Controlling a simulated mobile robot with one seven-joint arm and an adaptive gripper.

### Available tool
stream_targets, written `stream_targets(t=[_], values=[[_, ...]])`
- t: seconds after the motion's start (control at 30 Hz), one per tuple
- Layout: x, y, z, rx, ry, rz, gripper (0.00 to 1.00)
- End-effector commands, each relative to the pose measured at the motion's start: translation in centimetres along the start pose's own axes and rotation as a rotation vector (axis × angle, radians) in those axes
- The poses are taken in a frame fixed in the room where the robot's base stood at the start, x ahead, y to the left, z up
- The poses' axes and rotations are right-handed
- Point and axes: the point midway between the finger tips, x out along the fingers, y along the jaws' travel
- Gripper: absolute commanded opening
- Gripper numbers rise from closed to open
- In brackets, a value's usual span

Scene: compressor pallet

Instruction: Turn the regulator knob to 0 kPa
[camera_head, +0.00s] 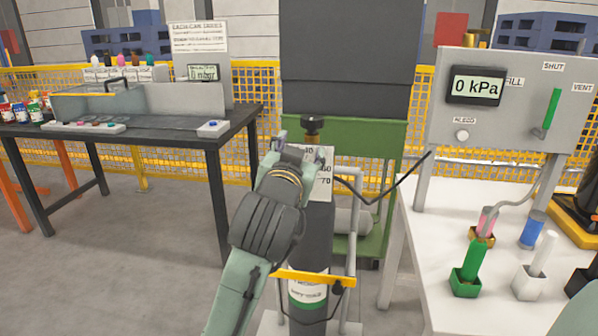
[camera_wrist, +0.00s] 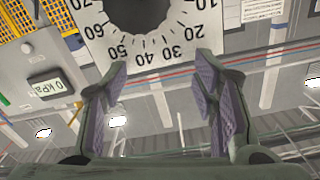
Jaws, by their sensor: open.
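The regulator's white dial plate (camera_head: 322,180) is at the gas cylinder (camera_head: 308,255), partly hidden by my gripper. In the wrist view the plate (camera_wrist: 95,40) fills the top, with numbers from 10 to 70 around a dark round knob (camera_wrist: 138,12). The knob's top is cut off and no pointer shows. My gripper (camera_head: 298,150) is in front of the plate; its fingers (camera_wrist: 160,85) are open, apart and empty, below the knob in the wrist view. The panel display (camera_head: 477,86) reads 0 kPa, also in the wrist view (camera_wrist: 48,86).
A black knob (camera_head: 312,127) stands above the dial plate. A grey panel (camera_head: 440,120) with a green lever (camera_head: 551,112) stands right, over a white table (camera_head: 425,225) with coloured holders. A dark bench (camera_head: 190,135) is left. A black hose (camera_head: 395,185) runs right from the regulator.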

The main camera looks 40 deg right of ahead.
Motion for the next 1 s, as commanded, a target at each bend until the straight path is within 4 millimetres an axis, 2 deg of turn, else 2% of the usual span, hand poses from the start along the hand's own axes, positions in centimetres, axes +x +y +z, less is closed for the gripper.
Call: stream_targets(t=[0.1, 0.3, 0.93, 1.0], values=[[0.0, -0.5, -2.0, 0.001, 0.003, 0.0, 0.54], [0.0, -0.9, -3.5, -0.001, 0.0, -0.001, 0.54], [0.0, -1.0, -3.7, -0.001, -0.001, 0.0, 0.54], [-0.2, -1.9, -3.8, -0.007, 0.011, -0.018, 0.54]])
